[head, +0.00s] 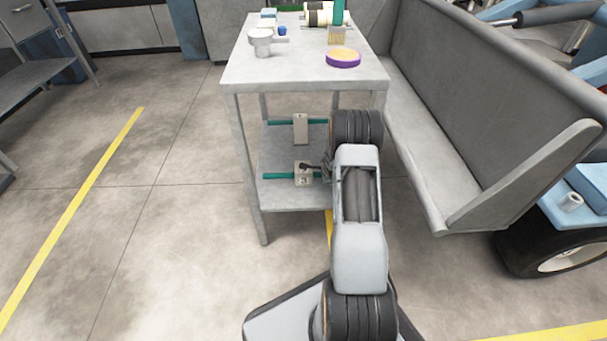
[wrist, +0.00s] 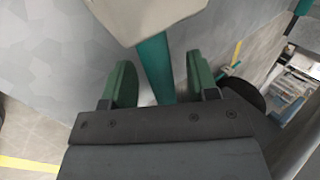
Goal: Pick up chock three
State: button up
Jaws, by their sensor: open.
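Two pale blocks with teal bars sit on the lower shelf (head: 285,199) of the grey table in the head view. The front block (head: 303,178) has a small dark mark, too small to read for certain as a three. The rear block (head: 300,128) stands behind it. My gripper (head: 326,168) is just right of the front block, partly hidden by my arm. In the wrist view my gripper (wrist: 163,82) is open, its green fingers on either side of a teal bar (wrist: 156,66). A pale block (wrist: 150,18) lies just beyond the fingertips, partly cut off.
The grey tabletop (head: 270,75) is above the shelf and carries a metal cup (head: 261,42), a purple-rimmed disc (head: 343,58) and other items. A table leg (head: 249,165) stands at the front left. A grey bench (head: 415,160) closes the right side. Floor at left is clear.

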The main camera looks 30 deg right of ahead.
jog(key=shift+c, duration=0.4)
grip_shut()
jog(key=shift+r, duration=0.15)
